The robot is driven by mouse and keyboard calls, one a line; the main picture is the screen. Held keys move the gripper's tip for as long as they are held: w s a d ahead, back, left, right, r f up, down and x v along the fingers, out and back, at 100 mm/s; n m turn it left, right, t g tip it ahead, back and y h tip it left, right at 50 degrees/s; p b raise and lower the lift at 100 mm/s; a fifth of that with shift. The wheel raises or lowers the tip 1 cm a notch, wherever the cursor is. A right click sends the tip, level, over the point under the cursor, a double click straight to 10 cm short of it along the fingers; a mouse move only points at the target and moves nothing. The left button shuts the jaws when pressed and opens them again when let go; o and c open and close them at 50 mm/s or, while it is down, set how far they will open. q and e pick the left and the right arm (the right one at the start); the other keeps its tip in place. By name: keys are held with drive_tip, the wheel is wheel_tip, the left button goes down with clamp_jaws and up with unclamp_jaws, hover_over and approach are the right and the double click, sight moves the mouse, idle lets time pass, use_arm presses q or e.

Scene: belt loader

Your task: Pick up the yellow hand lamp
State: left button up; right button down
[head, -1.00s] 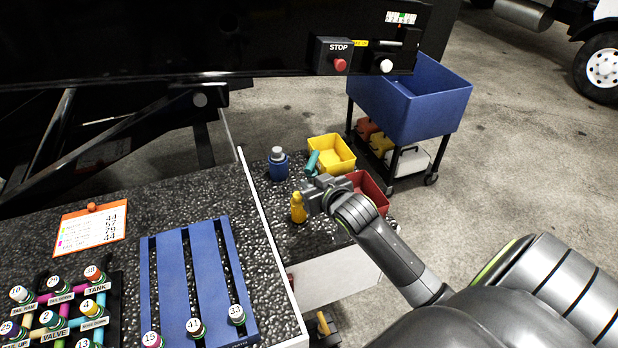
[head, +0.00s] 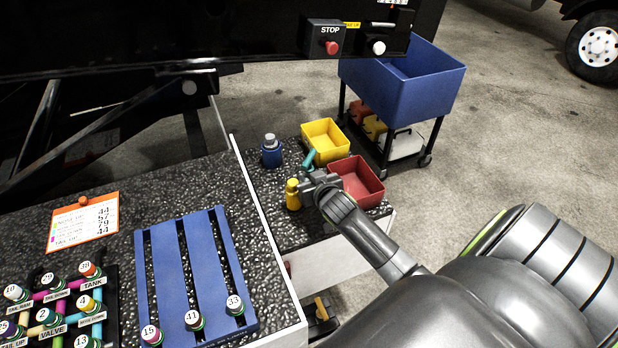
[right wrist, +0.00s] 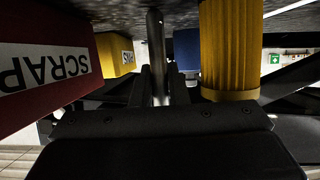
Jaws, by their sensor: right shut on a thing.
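The yellow hand lamp (head: 292,195) stands upright on the speckled shelf, just left of my right gripper (head: 306,184). In the right wrist view, the ribbed yellow lamp body (right wrist: 231,48) is beside the fingers on the right, not between them. The right gripper (right wrist: 158,90) is shut on a thin grey metal rod (right wrist: 157,50). This looks like the shaft of the teal-handled tool (head: 309,158), whose handle shows just beyond the gripper in the head view; the join is hidden. My left gripper is not in view.
A red bin (head: 376,196) marked SCRAP is close right of the gripper. A yellow bin (head: 344,150) and a blue bottle (head: 271,155) stand behind. A blue cart (head: 400,100) is beyond. The blue slatted rack (head: 165,265) is on the left bench.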

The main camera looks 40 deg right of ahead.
drive_tip(key=shift+f, duration=0.2)
drive_tip(key=c, duration=1.7)
unclamp_jaws()
drive_tip(key=shift+r, duration=0.1)
